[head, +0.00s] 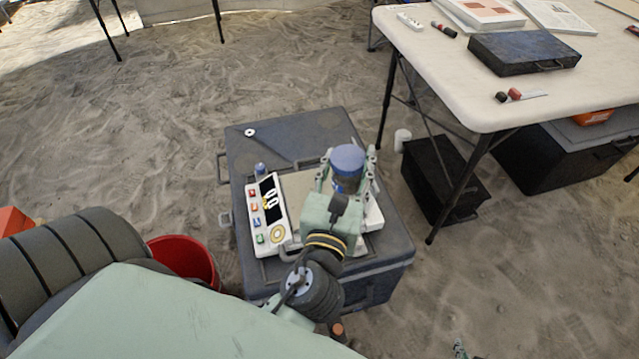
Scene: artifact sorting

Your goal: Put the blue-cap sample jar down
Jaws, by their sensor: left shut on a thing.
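The blue-cap sample jar (347,160) is upright between the fingers of my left gripper (347,174), which is shut on it. The jar is at the right side of a white scale (272,232) with a dark display and coloured buttons. The scale's light plate (299,190) is partly hidden by my gripper. I cannot tell whether the jar's base touches the plate. A small part of what looks like my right gripper (460,349) shows at the bottom edge; its jaws cannot be made out.
The scale stands on a dark grey case (245,160) on sand. A small blue-topped vial (260,170) and a white disc (250,132) are on the case. A red bucket (180,256) is at left. A white table (450,80) with a dark box (522,53) is at right.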

